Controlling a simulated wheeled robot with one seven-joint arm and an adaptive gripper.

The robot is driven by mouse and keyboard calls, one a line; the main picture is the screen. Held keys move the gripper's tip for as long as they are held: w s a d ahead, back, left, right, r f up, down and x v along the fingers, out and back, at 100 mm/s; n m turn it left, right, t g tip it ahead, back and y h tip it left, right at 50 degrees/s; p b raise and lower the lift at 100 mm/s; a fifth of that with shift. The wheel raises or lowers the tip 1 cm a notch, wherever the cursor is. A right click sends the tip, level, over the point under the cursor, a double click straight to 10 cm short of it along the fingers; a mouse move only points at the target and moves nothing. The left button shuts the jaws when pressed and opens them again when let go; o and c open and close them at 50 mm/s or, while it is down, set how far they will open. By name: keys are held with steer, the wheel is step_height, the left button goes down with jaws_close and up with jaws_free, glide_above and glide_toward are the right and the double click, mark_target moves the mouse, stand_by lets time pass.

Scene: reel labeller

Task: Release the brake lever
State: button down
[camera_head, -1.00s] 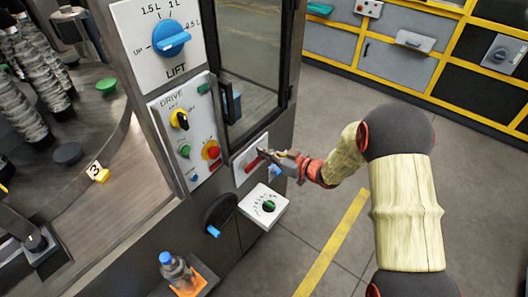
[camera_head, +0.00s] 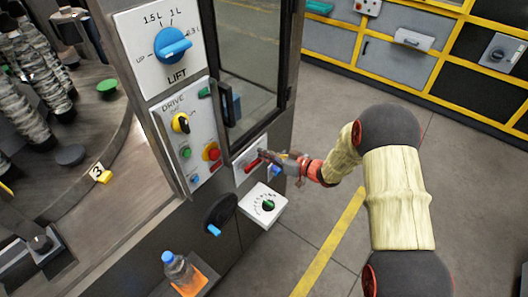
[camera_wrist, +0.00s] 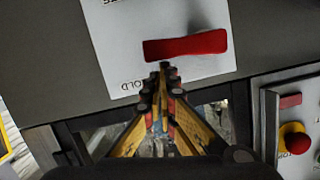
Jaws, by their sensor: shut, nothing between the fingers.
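In the head view the red lever (camera_head: 251,165) shows on the small plate below the cabinet door, partly covered by my gripper. My gripper (camera_wrist: 164,72) is shut and empty. Its tips are at the lower edge of the red bar, left of the bar's middle in the wrist view; I cannot tell whether they touch. In the head view my gripper (camera_head: 264,156) reaches the plate from the right.
The drive panel (camera_head: 188,140) with knobs and a red button is left of the lever. A lift dial (camera_head: 172,45) is above it. Below are a white dial box (camera_head: 262,207), a black crank (camera_head: 219,211) and a bottle (camera_head: 178,270). The floor at right is clear.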

steer(key=shift+w+d+f+m+y+p, duration=0.2)
steer(key=shift+f+m+y+p, duration=0.1)
steer(key=shift+f+m+p, duration=0.6)
steer(key=shift+s+a+f+m+g+y+p, duration=0.1)
steer(key=shift+f+m+g+y+p, duration=0.45)
steer(key=shift+f+m, duration=0.8)
steer(key=shift+s+a+f+m+g+y+p, duration=0.1)
steer(key=shift+f+m+g+y+p, duration=0.35)
steer(key=shift+f+m, duration=0.9)
